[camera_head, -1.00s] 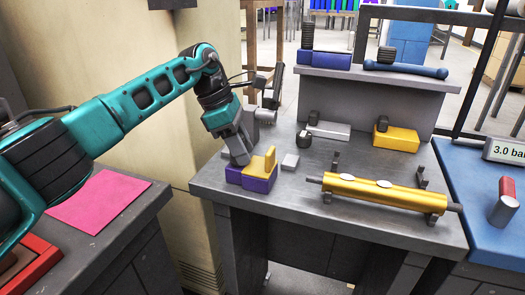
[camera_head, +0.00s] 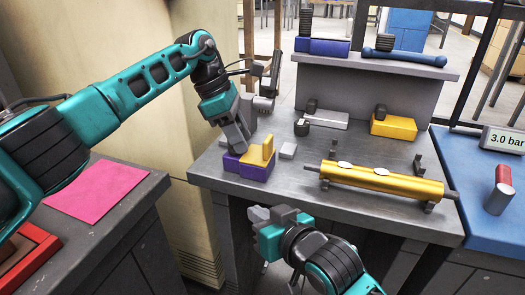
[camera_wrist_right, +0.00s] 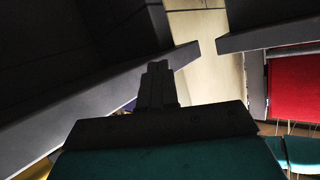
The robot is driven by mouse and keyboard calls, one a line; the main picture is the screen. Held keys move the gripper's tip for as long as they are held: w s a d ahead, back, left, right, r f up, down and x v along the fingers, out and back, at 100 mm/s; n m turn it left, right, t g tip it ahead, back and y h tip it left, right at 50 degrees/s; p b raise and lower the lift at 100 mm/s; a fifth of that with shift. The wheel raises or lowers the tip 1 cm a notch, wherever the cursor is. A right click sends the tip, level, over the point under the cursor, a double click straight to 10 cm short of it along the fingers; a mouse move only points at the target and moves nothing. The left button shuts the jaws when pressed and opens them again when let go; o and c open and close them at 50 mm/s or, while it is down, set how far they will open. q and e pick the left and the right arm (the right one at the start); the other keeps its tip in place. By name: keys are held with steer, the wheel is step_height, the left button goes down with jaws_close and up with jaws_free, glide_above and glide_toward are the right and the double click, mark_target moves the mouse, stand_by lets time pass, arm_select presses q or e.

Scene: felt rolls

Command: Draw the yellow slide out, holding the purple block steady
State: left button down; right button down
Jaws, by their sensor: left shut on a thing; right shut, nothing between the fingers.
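The purple block (camera_head: 247,169) sits near the left front edge of the grey workbench (camera_head: 300,185). The yellow slide (camera_head: 262,153) sits in its top, with an upright tab at its right end. My left gripper (camera_head: 240,150) reaches down from above and is shut on the purple block; its fingertips are partly hidden. My right gripper (camera_head: 267,213) is in front of the bench edge, below the block and apart from it. It is shut and empty. Its closed fingers (camera_wrist_right: 157,85) show in the right wrist view, with a small purple sliver (camera_wrist_right: 129,106) beside them.
A small grey block (camera_head: 288,151) lies just right of the purple block. A long yellow roll (camera_head: 385,180) on brackets spans the bench's right side. A grey block (camera_head: 322,120) and a yellow block (camera_head: 393,125) stand behind. A raised shelf (camera_head: 375,72) closes the back.

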steer(key=w+a+r+n+y, duration=0.1)
steer(key=w+a+r, duration=0.2)
steer(key=r, duration=0.7)
step_height(320, 180, up, 12)
steer(key=m+g+h, duration=0.1)
steer(key=g+h, duration=0.4)
steer(key=g, duration=0.2)
glide_above(255, 155)
steer(key=shift+w+f, duration=0.1)
steer(key=shift+f, duration=4.4)
